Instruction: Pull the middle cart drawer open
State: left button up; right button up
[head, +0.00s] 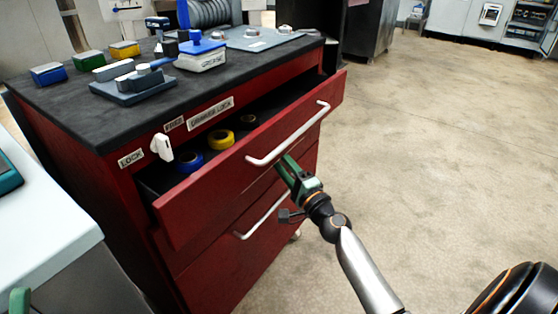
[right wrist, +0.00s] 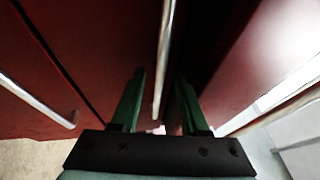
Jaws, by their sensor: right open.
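The red cart (head: 92,192) stands at the left in the head view. Its top drawer (head: 215,203) is pulled out. In the right wrist view a silver handle bar (right wrist: 165,45) lies between the two green fingers of my right gripper (right wrist: 160,82). The fingers are open, with space on both sides of the bar. This bar appears to be the middle drawer's handle.
The top drawer's handle (head: 290,140) juts out above my right gripper. Blue and yellow tape rolls (head: 220,140) lie in that drawer. A white lock knob (head: 162,147) is on the cart front. The concrete floor (head: 440,150) at right is clear.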

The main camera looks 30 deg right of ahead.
jog(key=shift+c, duration=0.3)
grip_shut()
dwell(1.0)
